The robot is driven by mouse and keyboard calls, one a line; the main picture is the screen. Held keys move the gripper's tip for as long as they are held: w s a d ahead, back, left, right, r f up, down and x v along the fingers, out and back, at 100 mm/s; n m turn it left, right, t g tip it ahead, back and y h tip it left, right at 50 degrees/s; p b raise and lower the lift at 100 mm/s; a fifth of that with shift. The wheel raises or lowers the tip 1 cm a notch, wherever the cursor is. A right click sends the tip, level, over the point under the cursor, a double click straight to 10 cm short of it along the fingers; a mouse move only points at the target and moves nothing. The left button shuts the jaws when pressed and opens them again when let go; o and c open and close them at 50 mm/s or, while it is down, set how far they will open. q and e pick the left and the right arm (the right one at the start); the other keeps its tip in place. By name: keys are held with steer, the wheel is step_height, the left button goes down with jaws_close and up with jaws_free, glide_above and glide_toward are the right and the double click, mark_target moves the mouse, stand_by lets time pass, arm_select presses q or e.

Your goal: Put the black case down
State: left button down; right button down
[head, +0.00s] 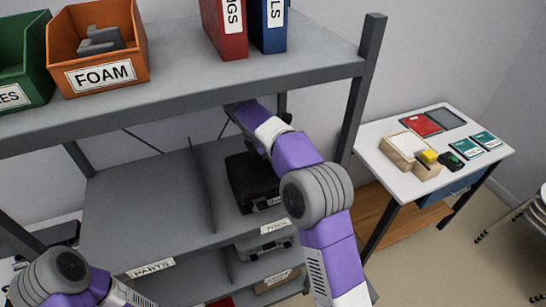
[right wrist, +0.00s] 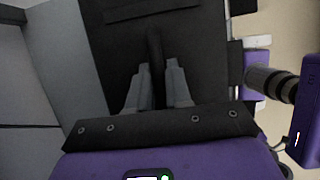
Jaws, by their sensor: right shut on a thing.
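The black case (head: 252,182) is in the right-hand bay of the rack's middle shelf, partly behind my right arm. In the right wrist view the dark case (right wrist: 190,35) fills the upper middle. My right gripper (right wrist: 155,88) is shut on its black handle (right wrist: 155,55), with one grey finger on each side. In the head view this gripper is hidden behind my arm and the upper shelf. I cannot tell whether the case touches the shelf (head: 140,205) or hangs just above it. My left arm shows at the lower left, but its gripper is out of view.
An upright divider (head: 202,180) stands left of the case; the bay beyond it, labelled PARTS (head: 150,267), looks empty. The upper shelf (head: 190,80) overhangs, with bins and binders. A grey case (head: 265,243) sits below. A side table (head: 385,150) with small items stands right.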

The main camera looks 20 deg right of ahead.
steer(key=shift+r, duration=0.1)
steer(key=c, duration=1.1)
jaws_free()
steer(key=shift+o, duration=0.2)
steer(key=p+v, duration=0.3)
steer(key=v, duration=0.4)
steer(key=shift+a+r, duration=0.1)
steer(key=shift+a, duration=0.05)
steer(key=shift+s, duration=0.1)
